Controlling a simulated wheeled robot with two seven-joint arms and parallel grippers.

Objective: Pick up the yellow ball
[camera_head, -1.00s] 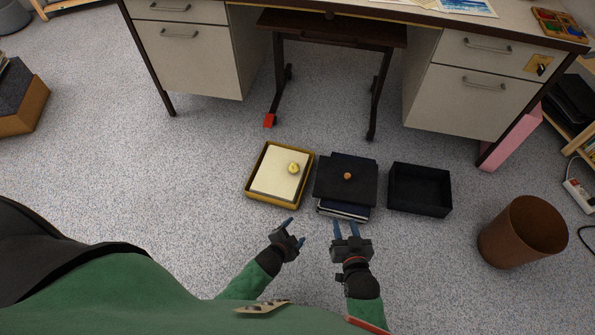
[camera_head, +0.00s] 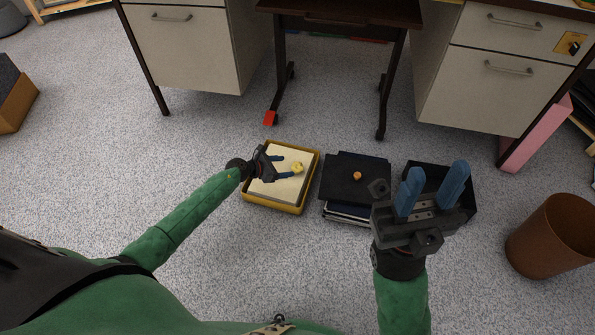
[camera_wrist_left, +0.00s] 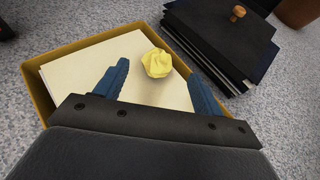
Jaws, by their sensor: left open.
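The yellow ball (camera_head: 297,168) looks like a crumpled, faceted lump. It rests on pale paper in a yellow tray (camera_head: 262,203). My left gripper (camera_head: 288,166) is open over the tray, its blue fingertips close to the ball's left side. In the left wrist view the ball (camera_wrist_left: 157,63) lies just beyond and between the spread fingertips (camera_wrist_left: 158,82), and nothing is held. I cannot tell whether a finger touches it. My right gripper (camera_head: 434,188) is raised nearer the camera, fingers apart and empty, in front of the black box.
A black folder stack (camera_head: 345,187) with a small orange knob (camera_head: 357,175) stands right of the tray. A black open box (camera_head: 471,190) is beyond it. A brown bin (camera_head: 553,238) stands at the right. The desk (camera_head: 190,50) rises behind.

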